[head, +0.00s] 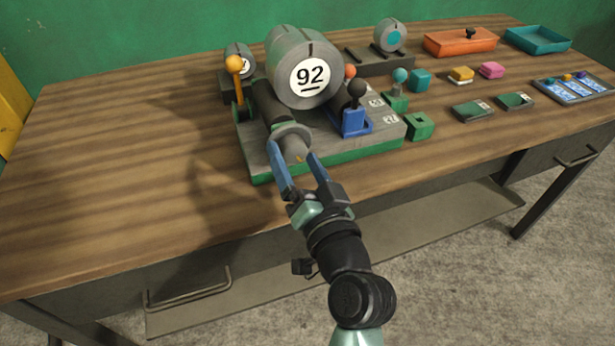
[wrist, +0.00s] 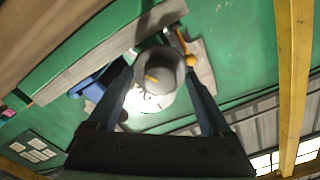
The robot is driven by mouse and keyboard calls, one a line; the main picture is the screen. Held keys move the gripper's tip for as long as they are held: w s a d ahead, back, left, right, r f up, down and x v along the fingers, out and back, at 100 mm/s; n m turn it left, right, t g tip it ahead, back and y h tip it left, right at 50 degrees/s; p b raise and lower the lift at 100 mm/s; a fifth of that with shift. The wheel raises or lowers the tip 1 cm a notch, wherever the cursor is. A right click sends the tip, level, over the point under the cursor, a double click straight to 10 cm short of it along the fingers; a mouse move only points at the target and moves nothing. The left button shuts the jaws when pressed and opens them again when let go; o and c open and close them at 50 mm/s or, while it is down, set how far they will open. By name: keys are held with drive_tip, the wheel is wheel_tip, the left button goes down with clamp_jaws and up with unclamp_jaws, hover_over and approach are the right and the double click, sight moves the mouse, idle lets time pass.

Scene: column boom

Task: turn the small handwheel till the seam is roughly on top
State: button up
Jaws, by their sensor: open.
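The small grey handwheel (head: 291,133) sits at the front of a machine with a green-edged grey base (head: 260,167). It has a small orange mark, and it also shows in the wrist view (wrist: 165,65). My gripper (head: 293,158) is open, with one blue finger on each side of the handwheel's hub. The wrist view shows the hub between the fingers; I cannot tell whether they touch it. Behind it is a large grey drum (head: 285,70) with a white "92" face. A short dark line, perhaps the seam, shows near the drum's top.
An orange-knobbed lever (head: 235,66) stands left of the handwheel and a blue lever base (head: 355,122) stands right. A green block (head: 418,126), an orange box (head: 460,42) and a teal tray (head: 540,40) are further right. The table's left side is clear.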

drive_tip(key=b+v, duration=0.1)
drive_tip(key=v, duration=1.1)
drive_tip(key=shift+s, duration=0.3)
drive_tip(key=shift+d, duration=0.1)
drive_tip(key=w+a+r+n+t+h, duration=0.1)
drive_tip(key=w+r+n+t, duration=0.15)
drive_tip(key=r, duration=0.75)
drive_tip(key=w+a+r+n+t+h, duration=0.1)
drive_tip(key=w+a+r+t, duration=0.15)
drive_tip(key=r, duration=0.75)
drive_tip(key=s+r+t+h+p, duration=0.1)
drive_tip(key=r+p, duration=0.8)
drive_tip(key=r, duration=1)
drive_tip(key=s+r+t+h+p, duration=0.2)
drive_tip(key=r+p, duration=0.7)
drive_tip(key=r, duration=1)
drive_tip(key=s+t, duration=0.2)
drive_tip(key=s, duration=0.1)
drive_tip(key=shift+s+h+p, duration=0.3)
drive_tip(key=shift+s+p, duration=0.05)
drive_tip(key=shift+s, duration=0.05)
